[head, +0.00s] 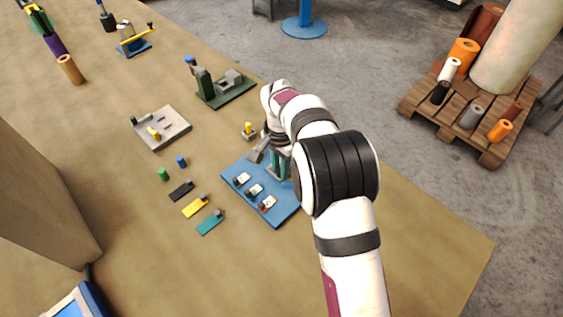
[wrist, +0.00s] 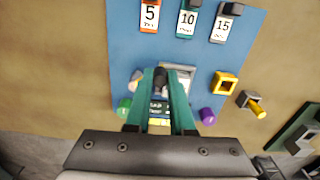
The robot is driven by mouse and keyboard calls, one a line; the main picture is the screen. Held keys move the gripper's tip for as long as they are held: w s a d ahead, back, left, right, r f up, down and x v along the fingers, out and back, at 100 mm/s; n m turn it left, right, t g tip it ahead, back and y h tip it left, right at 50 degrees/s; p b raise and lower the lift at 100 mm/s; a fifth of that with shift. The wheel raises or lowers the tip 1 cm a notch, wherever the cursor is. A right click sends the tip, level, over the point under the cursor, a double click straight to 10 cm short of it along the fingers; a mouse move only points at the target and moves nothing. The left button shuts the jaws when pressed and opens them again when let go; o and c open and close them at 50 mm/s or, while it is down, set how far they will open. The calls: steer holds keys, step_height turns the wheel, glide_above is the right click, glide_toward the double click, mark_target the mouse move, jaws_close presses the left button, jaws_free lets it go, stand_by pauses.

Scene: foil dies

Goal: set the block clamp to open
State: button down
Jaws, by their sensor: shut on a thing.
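A blue board (head: 285,207) lies under my gripper; it also shows in the wrist view (wrist: 130,58). It carries a row of labelled pieces marked 5 (wrist: 149,16), 10 (wrist: 188,20) and 15 (wrist: 224,24). My gripper (head: 280,175) points down at the board's far part. In the wrist view its teal fingers (wrist: 160,76) are shut around a small dark-topped part (wrist: 160,80). A light grey frame (wrist: 182,70) stands just beyond the fingers, partly hidden. I cannot tell for certain which part is the block clamp or how it is set.
Beside the fingers are a yellow hollow block (wrist: 216,84), a purple knob (wrist: 208,116) and a green knob (wrist: 124,108). A grey block with a yellow peg (head: 249,133) stands off the board. A green fixture (head: 225,93) and grey tray (head: 175,135) stand farther back. The near right table is clear.

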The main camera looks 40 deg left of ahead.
steer(key=n, duration=0.1)
steer(key=d+n, duration=0.1)
steer(key=n, duration=0.1)
steer(key=s+n, duration=0.1)
steer(key=n, duration=0.1)
steer(key=shift+s+d, duration=0.1)
steer(key=shift+d, duration=0.2)
steer(key=shift+s+d+n, duration=0.1)
steer(key=shift+d+n, duration=0.35)
steer(key=shift+n, duration=0.8)
steer(key=shift+s+d+n, duration=0.1)
steer(key=shift+d+n, duration=0.3)
steer(key=shift+n, duration=0.85)
steer(key=shift+d, duration=0.1)
steer(key=c, duration=0.8)
jaws_free()
step_height(320, 180, up, 16)
steer(key=shift+f, duration=0.1)
